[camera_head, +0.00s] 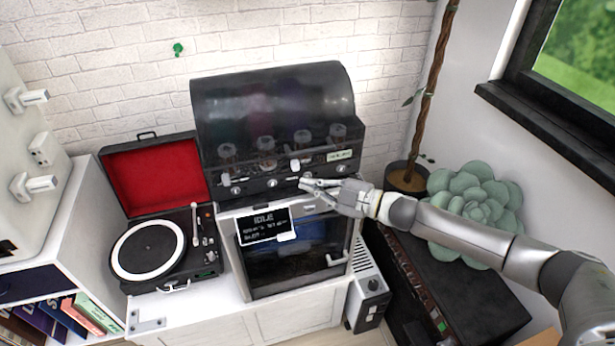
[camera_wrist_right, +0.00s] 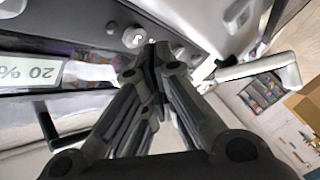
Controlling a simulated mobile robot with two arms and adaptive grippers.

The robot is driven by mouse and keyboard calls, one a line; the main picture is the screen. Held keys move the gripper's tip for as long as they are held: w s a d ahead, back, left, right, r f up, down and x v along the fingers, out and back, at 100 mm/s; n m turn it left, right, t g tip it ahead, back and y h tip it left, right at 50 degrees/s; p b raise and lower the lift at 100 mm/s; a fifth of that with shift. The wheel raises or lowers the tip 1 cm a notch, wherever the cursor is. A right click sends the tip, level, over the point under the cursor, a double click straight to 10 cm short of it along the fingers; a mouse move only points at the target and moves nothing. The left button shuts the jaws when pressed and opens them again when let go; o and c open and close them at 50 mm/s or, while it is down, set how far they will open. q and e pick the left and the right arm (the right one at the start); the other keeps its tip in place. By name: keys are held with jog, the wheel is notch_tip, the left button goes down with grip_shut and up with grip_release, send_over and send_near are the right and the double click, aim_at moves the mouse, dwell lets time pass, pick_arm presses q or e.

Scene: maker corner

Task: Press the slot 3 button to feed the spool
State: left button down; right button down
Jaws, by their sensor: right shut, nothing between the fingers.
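A dark spool unit (camera_head: 275,95) with a clear smoky lid sits on top of the printer (camera_head: 340,235). A row of small round silver buttons (camera_head: 272,183) runs along its lower front, with several spools inside above them. My right gripper (camera_head: 303,185) is shut and empty, its fingertips at the front of the unit near the third button position, which they partly hide. In the right wrist view the shut fingertips (camera_wrist_right: 158,55) are close beside a round silver button (camera_wrist_right: 133,37); I cannot tell whether they touch it. My left gripper is not in view.
The printer's screen (camera_head: 264,226) reads IDLE. A turntable (camera_head: 150,250) with an open red-lined lid stands at the left. A green succulent (camera_head: 475,205) and a potted trunk (camera_head: 405,178) stand at the right. A label (camera_wrist_right: 30,70) reads 20 %.

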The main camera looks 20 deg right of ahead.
jog(key=shift+w, duration=0.1)
dwell(0.5)
jog(key=shift+w, duration=0.45)
dwell(0.4)
jog(key=shift+s+p, duration=0.3)
jog(key=shift+s, duration=0.3)
jog(key=s+p, duration=0.2)
jog(key=s, duration=0.4)
